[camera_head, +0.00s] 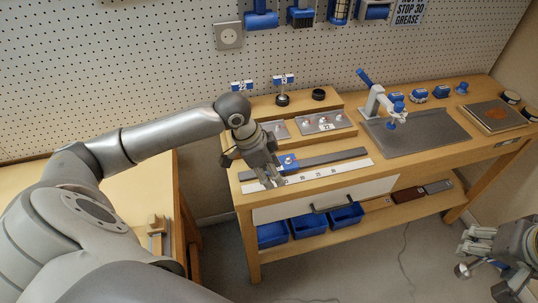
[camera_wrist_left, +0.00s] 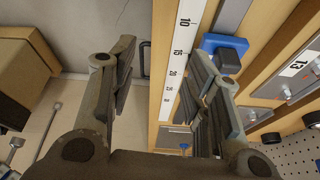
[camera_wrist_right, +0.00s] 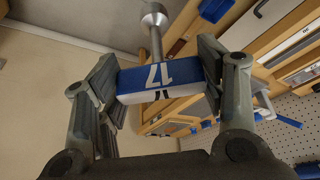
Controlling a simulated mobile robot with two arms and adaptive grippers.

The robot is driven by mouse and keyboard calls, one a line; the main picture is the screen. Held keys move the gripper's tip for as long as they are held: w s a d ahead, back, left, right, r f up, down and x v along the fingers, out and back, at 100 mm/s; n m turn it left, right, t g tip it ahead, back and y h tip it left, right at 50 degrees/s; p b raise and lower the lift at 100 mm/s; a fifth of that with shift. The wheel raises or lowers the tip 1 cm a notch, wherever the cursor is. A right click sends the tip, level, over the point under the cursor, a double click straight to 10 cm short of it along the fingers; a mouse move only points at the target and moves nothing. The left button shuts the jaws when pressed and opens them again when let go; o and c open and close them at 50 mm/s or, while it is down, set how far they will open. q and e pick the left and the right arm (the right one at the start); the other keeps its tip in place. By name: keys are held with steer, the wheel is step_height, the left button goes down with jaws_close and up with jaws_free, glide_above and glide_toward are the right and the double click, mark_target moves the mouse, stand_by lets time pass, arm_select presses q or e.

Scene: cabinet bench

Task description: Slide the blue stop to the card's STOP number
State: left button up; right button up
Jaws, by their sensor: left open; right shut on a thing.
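The blue stop (camera_head: 287,160) sits on the grey rail (camera_head: 335,157) behind the white number scale (camera_head: 340,173). In the left wrist view the stop (camera_wrist_left: 226,48) is beside the scale (camera_wrist_left: 184,45), whose 10, 15 and 20 show. My left gripper (camera_head: 270,183) is open and empty over the rail's left end, with one finger covering part of the stop. The card (camera_head: 408,12) on the pegboard reads STOP 30 and GREASE.
Two tagged pieces (camera_head: 284,79) stand on the bench's back step. A grey plate numbered 13 (camera_wrist_left: 297,68) is behind the rail. Blue bins (camera_head: 308,222) are below the drawer (camera_head: 375,188).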

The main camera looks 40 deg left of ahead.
arm_select(q)
steer(key=n, duration=0.1)
glide_toward(282, 162)
arm_select(e)
steer(key=shift+r, duration=0.1)
arm_select(q)
steer(key=shift+t, duration=0.3)
steer(key=f, duration=0.1)
steer(key=f+p, duration=0.1)
steer(key=f, duration=0.1)
steer(key=f+p, duration=0.1)
steer(key=f, duration=0.1)
steer(key=shift+s+a+f, duration=0.1)
steer(key=shift+s+f, duration=0.05)
steer(key=shift+s, duration=0.25)
arm_select(e)
step_height(282, 162, up, 2)
steer(key=shift+r, duration=0.1)
arm_select(q)
steer(key=shift+c, duration=0.4)
jaws_close()
